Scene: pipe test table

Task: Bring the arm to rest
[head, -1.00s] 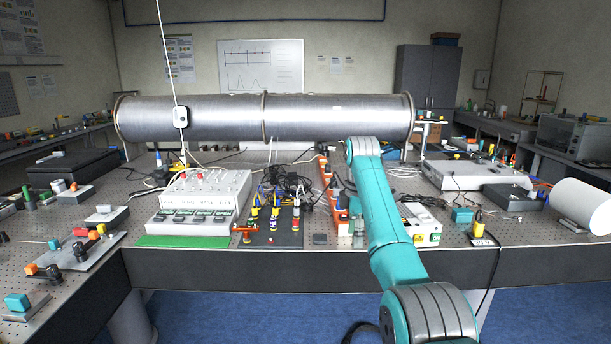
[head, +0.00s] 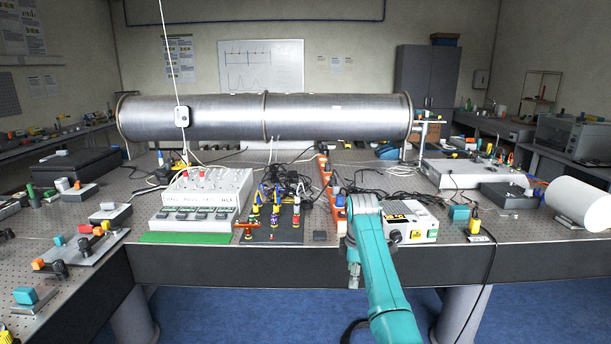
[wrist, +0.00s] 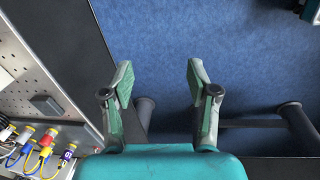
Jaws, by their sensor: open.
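My teal arm reaches up from the lower right of the head view and bends down at its far end. My gripper (head: 353,280) hangs in front of the table's front edge, partly hidden by the arm. In the wrist view my gripper (wrist: 160,82) is open, with a clear gap between its two pads. Nothing is between the fingers. Below them are the blue floor (wrist: 165,40) and a dark bar of the table frame.
The perforated table (head: 130,205) carries a large metal pipe (head: 335,118) at the back. A white control box (head: 210,195) and a dark board with coloured plugs (head: 272,238) stand left of the arm. A grey-white box (head: 408,220) is close to its right. The floor in front is free.

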